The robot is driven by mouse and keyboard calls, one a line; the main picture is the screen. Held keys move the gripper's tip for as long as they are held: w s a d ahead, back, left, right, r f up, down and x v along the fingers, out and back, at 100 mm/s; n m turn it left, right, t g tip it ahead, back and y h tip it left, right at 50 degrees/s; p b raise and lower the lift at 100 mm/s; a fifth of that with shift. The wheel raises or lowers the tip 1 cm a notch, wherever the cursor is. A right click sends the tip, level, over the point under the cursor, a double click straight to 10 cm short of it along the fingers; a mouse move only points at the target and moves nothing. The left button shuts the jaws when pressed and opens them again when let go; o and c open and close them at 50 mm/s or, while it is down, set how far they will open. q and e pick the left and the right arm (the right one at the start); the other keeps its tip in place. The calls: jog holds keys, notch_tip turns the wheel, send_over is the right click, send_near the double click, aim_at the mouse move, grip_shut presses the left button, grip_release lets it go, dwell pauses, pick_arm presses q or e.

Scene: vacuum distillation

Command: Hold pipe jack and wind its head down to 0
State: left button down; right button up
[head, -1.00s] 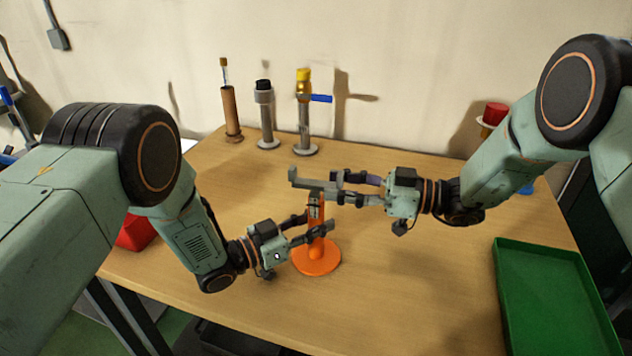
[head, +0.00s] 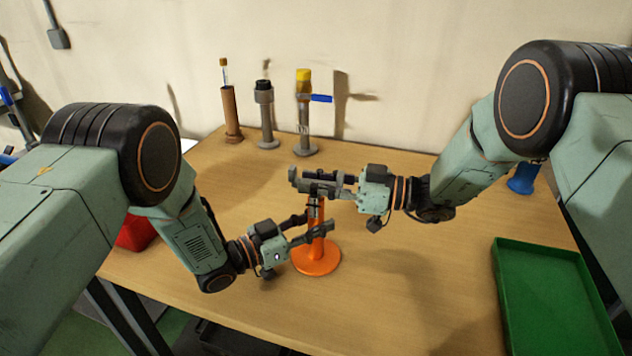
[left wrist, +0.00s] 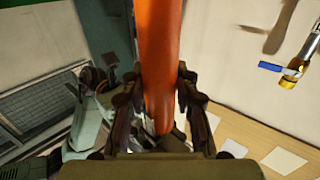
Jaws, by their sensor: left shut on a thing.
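The pipe jack is an orange post on a round orange base (head: 316,262) with a grey head (head: 296,178) on top. It stands upright on the table. My left gripper (head: 318,226) is shut on the orange post below the head. In the left wrist view the orange post (left wrist: 160,55) runs between the two dark fingers (left wrist: 160,100). My right gripper (head: 320,184) is at the head from the right, with a finger along each side. The fingers hide much of the head, and I cannot tell whether they press on it.
Behind the jack stand a brown tube holder (head: 231,112), a grey post with a black top (head: 266,118) and a grey post with a yellow top and blue lever (head: 304,112). A green tray (head: 550,295) is at the right. The front table is clear.

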grip_shut()
jog(key=shift+m+t, duration=0.3)
jog(key=shift+t, duration=0.2)
jog(key=m+t+h, duration=0.1)
jog(key=m+t, duration=0.1)
jog(key=t, duration=0.1)
jog(key=m+t+h, duration=0.2)
jog(key=shift+a+t, duration=0.15)
jog(key=shift+t, duration=0.25)
jog(key=shift+r+m+t+h, duration=0.1)
jog(key=shift+m+t+h, duration=0.5)
jog(key=shift+w+t, duration=0.1)
jog(key=shift+t, duration=0.2)
jog(key=shift+o, duration=1.2)
grip_release()
jog(key=o, duration=0.3)
